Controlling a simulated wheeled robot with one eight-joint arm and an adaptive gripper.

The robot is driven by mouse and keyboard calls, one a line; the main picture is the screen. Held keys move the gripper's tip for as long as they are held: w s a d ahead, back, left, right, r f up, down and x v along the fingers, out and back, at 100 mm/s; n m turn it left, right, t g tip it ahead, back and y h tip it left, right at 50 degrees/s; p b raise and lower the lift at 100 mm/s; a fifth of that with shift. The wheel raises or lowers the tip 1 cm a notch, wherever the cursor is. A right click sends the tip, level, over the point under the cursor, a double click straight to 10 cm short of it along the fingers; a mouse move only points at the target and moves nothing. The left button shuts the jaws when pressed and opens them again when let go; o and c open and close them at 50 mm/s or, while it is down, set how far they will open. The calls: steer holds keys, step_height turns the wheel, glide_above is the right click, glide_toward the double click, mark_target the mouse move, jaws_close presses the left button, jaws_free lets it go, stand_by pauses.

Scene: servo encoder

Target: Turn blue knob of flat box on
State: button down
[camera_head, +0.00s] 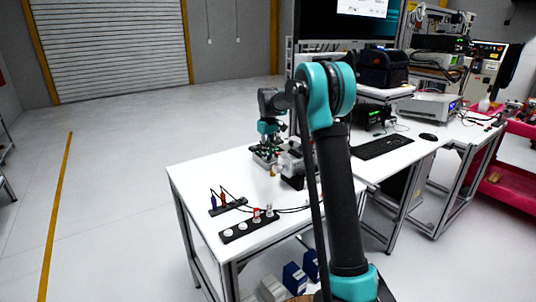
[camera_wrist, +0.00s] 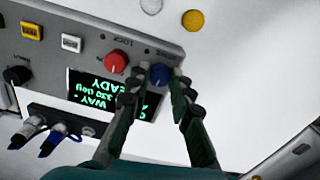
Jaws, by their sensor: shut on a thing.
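The flat box (camera_wrist: 40,62) is a grey control panel in the wrist view, seen upside down, with a lit display (camera_wrist: 88,88) showing green text. Its blue knob (camera_wrist: 159,73) is at the right end of the panel, beside a red knob (camera_wrist: 115,61). My gripper (camera_wrist: 160,83) has a fingertip on each side of the blue knob and is shut on it. In the head view my gripper (camera_head: 268,146) is low over the box (camera_head: 264,159) on the white table. The knob is too small to make out there.
Yellow (camera_wrist: 31,30) and white (camera_wrist: 71,42) buttons and a black knob (camera_wrist: 17,75) sit on the panel. Cable plugs (camera_wrist: 52,144) stick out below it. A black strip with several sockets (camera_head: 248,229) lies on the near table. A grey device (camera_head: 291,165) stands close to the box.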

steer(key=m, duration=0.5)
steer(key=shift+m, duration=0.4)
steer(key=m, duration=0.5)
stand_by(0.4)
steer(key=c, duration=1.3)
jaws_free()
steer(key=shift+c, duration=0.2)
step_height(320, 180, up, 12)
